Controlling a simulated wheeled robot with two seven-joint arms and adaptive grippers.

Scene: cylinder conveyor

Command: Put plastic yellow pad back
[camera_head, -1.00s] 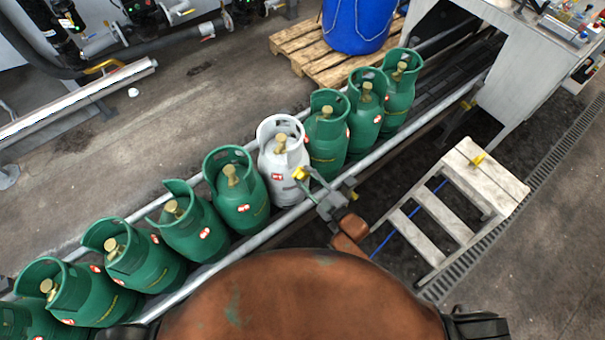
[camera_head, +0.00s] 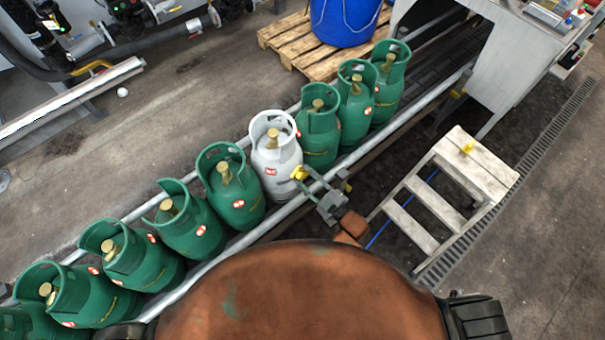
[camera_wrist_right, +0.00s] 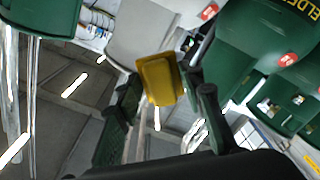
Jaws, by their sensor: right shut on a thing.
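The yellow plastic pad (camera_head: 299,173) is at the tip of my right gripper (camera_head: 307,180), beside the right side of the white gas cylinder (camera_head: 275,158). In the right wrist view the pad (camera_wrist_right: 157,80) sits between the two dark fingers of my right gripper (camera_wrist_right: 165,95), which is shut on it. Whether the pad touches the cylinder cannot be told. Another small yellow piece (camera_head: 467,147) lies on top of the wooden step ladder (camera_head: 480,168). My left gripper is not in view.
A row of green cylinders (camera_head: 237,197) stands on the conveyor with the white one among them. The conveyor's front rail (camera_head: 410,118) runs close under my gripper, with a yellow fitting (camera_head: 347,187) on it. A blue barrel (camera_head: 343,20) stands on a pallet (camera_head: 290,42) behind.

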